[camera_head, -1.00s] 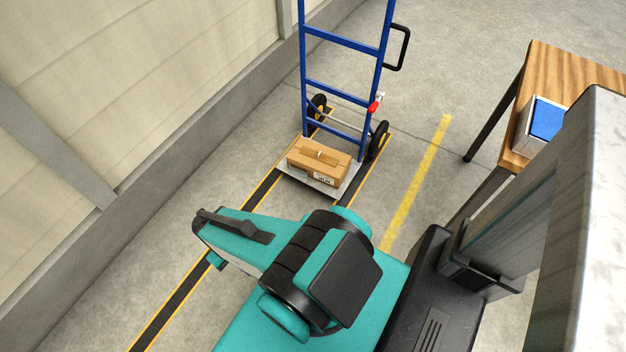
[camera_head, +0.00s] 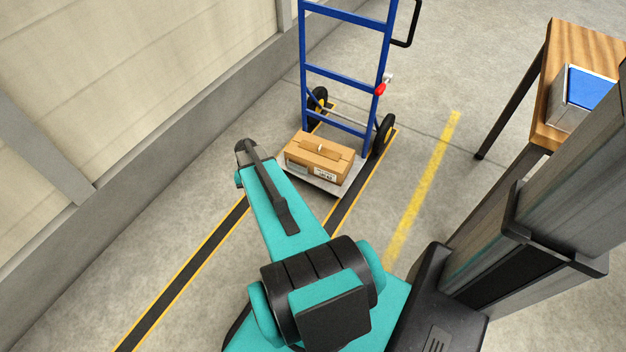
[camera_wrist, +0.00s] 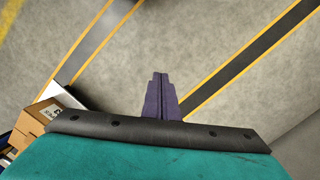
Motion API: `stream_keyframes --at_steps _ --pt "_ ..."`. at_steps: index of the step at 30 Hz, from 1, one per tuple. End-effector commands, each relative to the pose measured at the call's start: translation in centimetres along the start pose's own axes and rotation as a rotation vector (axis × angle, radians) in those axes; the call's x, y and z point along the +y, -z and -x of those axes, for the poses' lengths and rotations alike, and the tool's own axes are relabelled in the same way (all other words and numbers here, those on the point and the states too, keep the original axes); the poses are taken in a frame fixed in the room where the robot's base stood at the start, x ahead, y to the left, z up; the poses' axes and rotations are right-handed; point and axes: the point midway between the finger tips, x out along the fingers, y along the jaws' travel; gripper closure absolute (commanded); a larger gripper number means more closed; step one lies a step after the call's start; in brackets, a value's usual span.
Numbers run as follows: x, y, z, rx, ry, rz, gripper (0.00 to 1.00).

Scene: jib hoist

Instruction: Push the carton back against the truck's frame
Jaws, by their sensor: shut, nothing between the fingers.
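A brown cardboard carton (camera_head: 319,158) with a label on its side sits on the toe plate (camera_head: 327,187) of a blue hand truck (camera_head: 340,76). I cannot tell whether its back touches the truck's frame. In the wrist view the carton (camera_wrist: 38,122) shows at the lower left, partly hidden by my wrist. My gripper (camera_wrist: 158,78) is shut and empty, with its dark fingers over bare floor, to one side of the carton and apart from it. In the head view the gripper itself is hidden behind my teal arm, in front and left of the carton.
A wooden table (camera_head: 568,70) with a blue-topped box (camera_head: 584,92) stands at the right. A wall (camera_head: 130,85) runs along the left. The truck's wheels (camera_head: 385,134) stand behind the carton. Black-and-yellow tape (camera_head: 190,270) marks open floor.

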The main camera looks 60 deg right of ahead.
Motion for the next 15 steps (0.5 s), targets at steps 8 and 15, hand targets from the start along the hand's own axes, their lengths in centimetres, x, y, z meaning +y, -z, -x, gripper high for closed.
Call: stream_keyframes --at_steps 8,15 --pt "7.1 8.6 -1.8 0.064 0.044 -0.226 1.00" --pt "14.4 14.2 -2.2 0.116 0.074 -0.410 1.00"
